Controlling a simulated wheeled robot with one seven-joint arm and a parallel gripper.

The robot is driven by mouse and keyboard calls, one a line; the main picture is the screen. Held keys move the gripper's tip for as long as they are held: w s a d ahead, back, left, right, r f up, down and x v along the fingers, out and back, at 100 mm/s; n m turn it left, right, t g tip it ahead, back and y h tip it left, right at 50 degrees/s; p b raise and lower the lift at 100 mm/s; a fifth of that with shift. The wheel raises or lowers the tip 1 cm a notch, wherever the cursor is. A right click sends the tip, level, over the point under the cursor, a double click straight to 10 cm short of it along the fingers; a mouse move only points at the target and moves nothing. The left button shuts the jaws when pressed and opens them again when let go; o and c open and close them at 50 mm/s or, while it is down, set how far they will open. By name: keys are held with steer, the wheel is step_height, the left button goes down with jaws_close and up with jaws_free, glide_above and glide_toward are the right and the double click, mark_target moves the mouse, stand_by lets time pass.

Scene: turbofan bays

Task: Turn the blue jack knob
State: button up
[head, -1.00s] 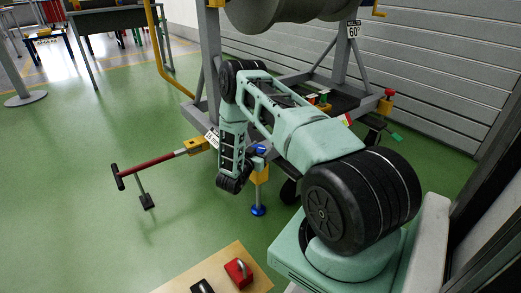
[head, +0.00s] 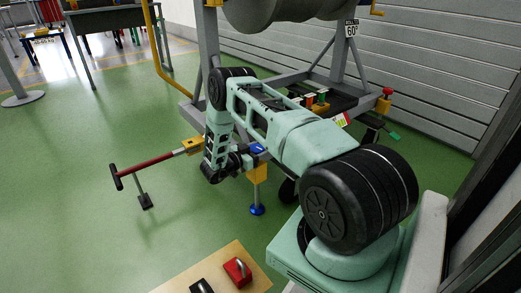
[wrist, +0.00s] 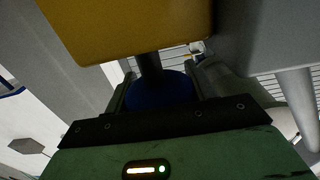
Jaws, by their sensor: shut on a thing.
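The blue jack knob (head: 258,148) sits at the top of a yellow jack block (head: 257,173), whose leg ends in a blue foot (head: 257,209) on the floor. In the wrist view the blue knob (wrist: 160,93) lies between the two fingers of my gripper (wrist: 160,78), on a dark stem beneath a large yellow block (wrist: 125,28). My gripper is shut on the knob. In the head view my gripper (head: 246,158) reaches the knob from the left, partly hidden by my own wrist.
The grey engine stand (head: 199,112) rises behind my arm. A red tow bar (head: 150,162) with a black handle extends left. A tan board (head: 215,270) with a red padlock-like object (head: 237,270) lies in front.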

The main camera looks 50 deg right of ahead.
steer(key=o, duration=1)
steer(key=shift+a, duration=0.1)
steer(key=p+v, duration=0.4)
steer(key=v, duration=1.3)
steer(key=shift+a+r, duration=0.1)
steer(key=shift+a, duration=0.05)
steer(key=shift+w, duration=0.15)
